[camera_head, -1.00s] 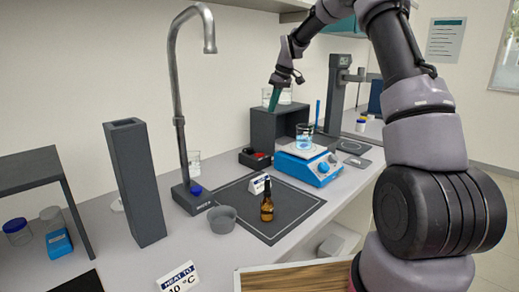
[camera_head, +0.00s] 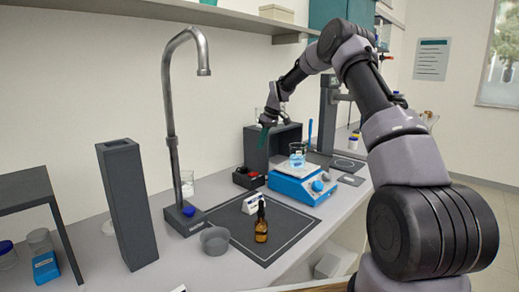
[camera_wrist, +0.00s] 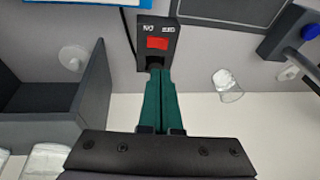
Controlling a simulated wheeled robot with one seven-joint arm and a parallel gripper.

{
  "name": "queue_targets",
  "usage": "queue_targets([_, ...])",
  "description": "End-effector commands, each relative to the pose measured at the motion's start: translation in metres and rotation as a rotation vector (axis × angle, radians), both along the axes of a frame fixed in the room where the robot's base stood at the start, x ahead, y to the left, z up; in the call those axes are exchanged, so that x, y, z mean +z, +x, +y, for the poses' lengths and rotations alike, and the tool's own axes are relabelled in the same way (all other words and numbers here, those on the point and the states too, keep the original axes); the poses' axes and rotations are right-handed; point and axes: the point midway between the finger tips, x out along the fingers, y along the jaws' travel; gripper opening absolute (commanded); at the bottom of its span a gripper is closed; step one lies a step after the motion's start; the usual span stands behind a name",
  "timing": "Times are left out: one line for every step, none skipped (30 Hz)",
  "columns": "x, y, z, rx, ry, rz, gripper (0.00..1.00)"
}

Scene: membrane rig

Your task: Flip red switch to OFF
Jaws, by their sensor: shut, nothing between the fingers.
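The switch box (camera_head: 248,178) is small and dark with a red switch (camera_head: 254,174), on the bench left of the blue hotplate. In the wrist view the box (camera_wrist: 145,28) bears two white labels, upside down, at its far end; the red switch (camera_wrist: 157,43) lies nearer the fingers. I cannot tell which way it is tipped. My gripper (camera_head: 264,125) has green fingers, shut and empty, pointing down above and behind the box. In the wrist view the fingertips (camera_wrist: 158,72) line up with the box's near end, and they appear apart from it in the head view.
A dark open-fronted box (camera_head: 257,155) stands close by the switch. The blue hotplate (camera_head: 297,187) carries a beaker (camera_head: 297,158). A brown bottle (camera_head: 261,228) stands on the dark mat (camera_head: 281,240). The tall tap (camera_head: 170,150) is to the left. A shelf (camera_head: 205,14) runs above.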

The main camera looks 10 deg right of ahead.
Motion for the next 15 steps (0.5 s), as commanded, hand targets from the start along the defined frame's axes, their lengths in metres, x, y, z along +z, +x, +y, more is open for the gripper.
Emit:
queue_targets([-0.011, 0.001, 0.003, 0.002, 0.0, 0.004, 0.0])
queue_targets([-0.017, 0.002, 0.005, 0.001, 0.0, 0.004, 0.0])
queue_targets([-0.026, 0.003, 0.008, 0.001, 0.0, 0.004, 0.0])
queue_targets([-0.032, 0.004, 0.01, 0.0, 0.0, 0.004, 0.0])
queue_targets([-0.038, 0.005, 0.012, 0.0, 0.0, 0.004, 0.0])
queue_targets([-0.047, 0.006, 0.014, 0.001, 0.0, 0.003, 0.0])
queue_targets([-0.053, 0.007, 0.016, 0.001, 0.0, 0.004, 0.0])
queue_targets([-0.059, 0.008, 0.018, 0.002, -0.001, 0.003, 0.0])
queue_targets([-0.067, 0.009, 0.02, 0.001, 0.0, 0.003, 0.0])
queue_targets([-0.072, 0.01, 0.022, 0.0, 0.0, 0.004, 0.0])
queue_targets([-0.077, 0.01, 0.023, 0.0, 0.0, 0.004, 0.0])
queue_targets([-0.083, 0.008, 0.025, 0.001, -0.001, 0.003, 0.0])
queue_targets([-0.087, 0.006, 0.027, 0.001, -0.001, 0.003, 0.0])
queue_targets([-0.091, 0.005, 0.028, 0.002, -0.001, 0.003, 0.0])
queue_targets([-0.096, 0.004, 0.03, 0.001, -0.001, 0.003, 0.0])
